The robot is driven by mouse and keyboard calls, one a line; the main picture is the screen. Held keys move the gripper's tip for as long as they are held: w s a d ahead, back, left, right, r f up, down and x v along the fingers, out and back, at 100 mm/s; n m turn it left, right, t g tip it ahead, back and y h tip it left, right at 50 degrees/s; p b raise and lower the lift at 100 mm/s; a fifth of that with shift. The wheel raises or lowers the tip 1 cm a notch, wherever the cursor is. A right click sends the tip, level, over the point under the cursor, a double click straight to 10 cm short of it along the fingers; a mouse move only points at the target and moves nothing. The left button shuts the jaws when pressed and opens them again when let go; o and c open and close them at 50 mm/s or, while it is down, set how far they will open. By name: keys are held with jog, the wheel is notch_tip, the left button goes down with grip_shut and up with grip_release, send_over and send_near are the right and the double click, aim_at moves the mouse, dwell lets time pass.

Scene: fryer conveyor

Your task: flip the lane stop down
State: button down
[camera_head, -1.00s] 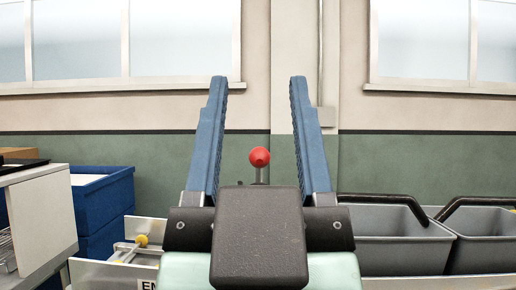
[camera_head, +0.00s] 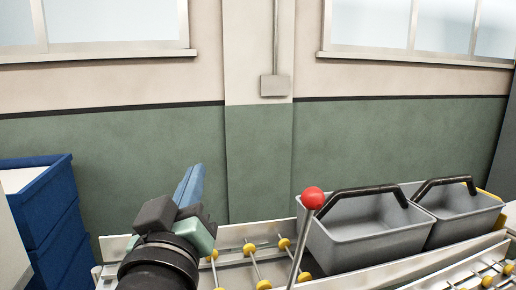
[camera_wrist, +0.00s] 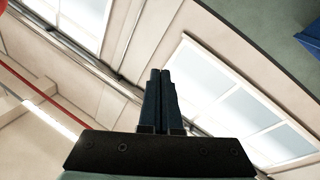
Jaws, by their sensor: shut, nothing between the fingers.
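A metal lever with a red ball knob (camera_head: 313,198) rises from the roller conveyor in the head view, and it looks like the lane stop. Its rod leans slightly and its foot is cut off by the lower edge. My gripper (camera_head: 190,180) is left of the lever, well apart from it, with its blue fingers pointing up. In the wrist view my gripper (camera_wrist: 160,75) shows its two fingers pressed together with nothing between them. The lever does not clearly show in the wrist view.
The roller conveyor (camera_head: 228,235) with yellow wheels runs across the bottom. Two grey baskets with black handles, a nearer one (camera_head: 350,235) and a farther one (camera_head: 465,210), stand right of the lever. Stacked blue crates (camera_head: 60,205) stand at left.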

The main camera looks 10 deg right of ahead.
notch_tip(320, 180, down, 4)
jog(key=w+d+f+n+g+h+p, duration=0.15)
jog(key=n+g+h+p, duration=0.3)
jog(key=g+p, duration=0.65)
jog(key=s+d+r+n+g+h+p, duration=0.1)
jog(key=s+h+p, duration=0.4)
jog(key=p, duration=0.8)
notch_tip(320, 180, up, 2)
jog(key=shift+s+d+r+n, duration=0.1)
jog(key=shift+s+d+n, duration=0.05)
jog(key=shift+s+n, duration=0.45)
jog(key=shift+w+h, duration=0.2)
jog(key=shift+h, duration=0.05)
jog(key=d+p, duration=0.6)
jog(key=d, duration=0.3)
jog(key=shift+w+d, duration=0.2)
jog(key=shift+w, duration=0.05)
